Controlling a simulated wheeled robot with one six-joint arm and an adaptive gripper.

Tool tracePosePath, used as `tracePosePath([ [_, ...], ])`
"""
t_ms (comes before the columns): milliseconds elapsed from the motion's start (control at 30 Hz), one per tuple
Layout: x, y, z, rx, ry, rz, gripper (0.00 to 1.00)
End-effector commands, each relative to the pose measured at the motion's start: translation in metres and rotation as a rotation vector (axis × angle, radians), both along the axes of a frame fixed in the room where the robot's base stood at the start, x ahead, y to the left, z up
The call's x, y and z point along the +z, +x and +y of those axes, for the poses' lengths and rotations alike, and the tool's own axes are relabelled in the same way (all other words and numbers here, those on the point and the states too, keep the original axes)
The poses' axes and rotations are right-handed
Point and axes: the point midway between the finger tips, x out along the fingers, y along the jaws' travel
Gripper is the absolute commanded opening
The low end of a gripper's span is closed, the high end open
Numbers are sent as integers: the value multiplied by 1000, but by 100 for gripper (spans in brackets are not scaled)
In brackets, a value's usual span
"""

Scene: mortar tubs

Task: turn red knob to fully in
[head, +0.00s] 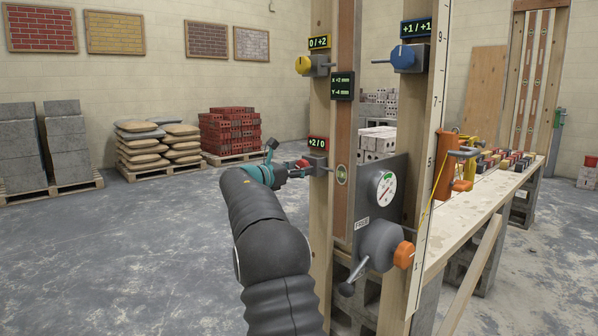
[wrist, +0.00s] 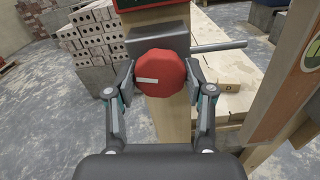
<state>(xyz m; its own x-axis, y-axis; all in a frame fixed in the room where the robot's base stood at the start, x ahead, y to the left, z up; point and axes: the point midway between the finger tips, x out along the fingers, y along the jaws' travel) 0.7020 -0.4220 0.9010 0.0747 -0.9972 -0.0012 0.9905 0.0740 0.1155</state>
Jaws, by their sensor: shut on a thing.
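The red knob (wrist: 161,80) sits on a grey block (wrist: 155,42) on a wooden post. A white line on its face lies nearly level, left of centre. My gripper (wrist: 160,72) has one finger on each side of the knob, shut on it. In the head view the red knob (head: 302,163) is small and partly covered by my gripper (head: 299,170). The red-framed display (head: 317,143) above it reads +2 / 0.
A yellow knob (head: 303,65) reads 0 / +2 and a blue knob (head: 402,56) reads +1 / +1. A dark display (head: 342,86) reads X +2 mm, Y -4 mm. A grey crank housing with an orange knob (head: 404,255) stands right of my arm.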

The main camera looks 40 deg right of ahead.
Motion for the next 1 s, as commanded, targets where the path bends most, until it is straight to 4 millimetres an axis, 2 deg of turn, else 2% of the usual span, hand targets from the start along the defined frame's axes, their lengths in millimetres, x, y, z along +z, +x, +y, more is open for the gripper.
tracePosePath([
  [1000,-3,-1,-1,-1,73,-952,18],
])
